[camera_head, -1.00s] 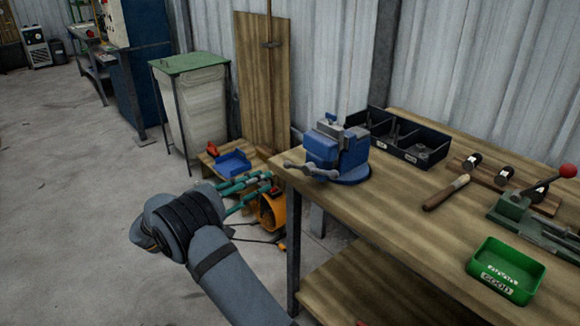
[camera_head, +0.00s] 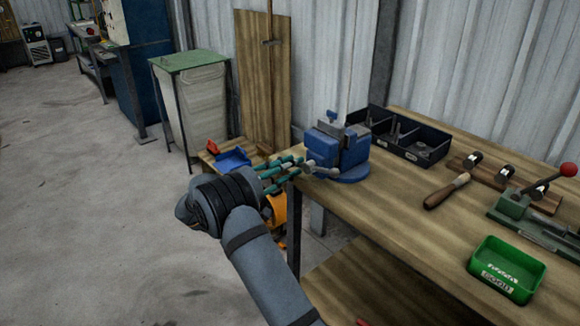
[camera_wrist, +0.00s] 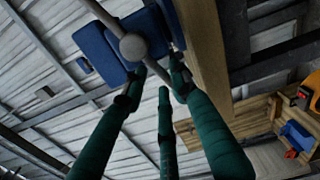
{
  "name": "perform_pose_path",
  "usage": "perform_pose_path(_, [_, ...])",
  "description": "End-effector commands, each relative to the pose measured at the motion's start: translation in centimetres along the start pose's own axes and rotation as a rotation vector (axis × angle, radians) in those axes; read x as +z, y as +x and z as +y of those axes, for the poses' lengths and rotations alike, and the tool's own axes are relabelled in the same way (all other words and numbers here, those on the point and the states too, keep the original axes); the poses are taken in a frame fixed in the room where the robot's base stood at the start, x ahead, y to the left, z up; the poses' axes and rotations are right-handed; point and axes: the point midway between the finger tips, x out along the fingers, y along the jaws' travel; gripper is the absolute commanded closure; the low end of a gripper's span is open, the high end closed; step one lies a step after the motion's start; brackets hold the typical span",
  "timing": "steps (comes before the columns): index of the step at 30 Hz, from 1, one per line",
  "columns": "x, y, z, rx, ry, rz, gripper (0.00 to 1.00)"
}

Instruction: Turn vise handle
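The blue vise (camera_head: 340,150) stands on the near left corner of the workbench. Its grey handle (camera_head: 328,172) is on the side facing my gripper, and its left end is hidden behind my fingers. In the wrist view the vise (camera_wrist: 100,50) is at the top, and the handle (camera_wrist: 133,46) shows as a round hub with a bar slanting down right. My gripper (camera_head: 300,167) has green fingers at the handle. In the wrist view my gripper (camera_wrist: 158,75) has its fingertips apart, with the bar's lower end between them. I cannot tell whether they touch it.
The wooden workbench (camera_head: 400,205) holds a black divided tray (camera_head: 425,150), a wooden-handled tool (camera_head: 447,190), a green tray (camera_head: 505,270) and a red-knobbed lever press (camera_head: 540,205). A green-topped bin (camera_head: 195,100) stands behind left. An orange object (camera_head: 280,215) lies below my gripper.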

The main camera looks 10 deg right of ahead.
Motion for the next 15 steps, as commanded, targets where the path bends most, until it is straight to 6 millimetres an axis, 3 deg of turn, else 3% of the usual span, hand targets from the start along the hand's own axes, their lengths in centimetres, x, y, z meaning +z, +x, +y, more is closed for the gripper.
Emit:
perform_pose_path(4, [0.02, 0.02, -0.01, 0.000, 0.000, -0.001, 0.73])
perform_pose_path(15, [0.02, -0.01, -0.01, -0.001, 0.000, -0.001, 0.95])
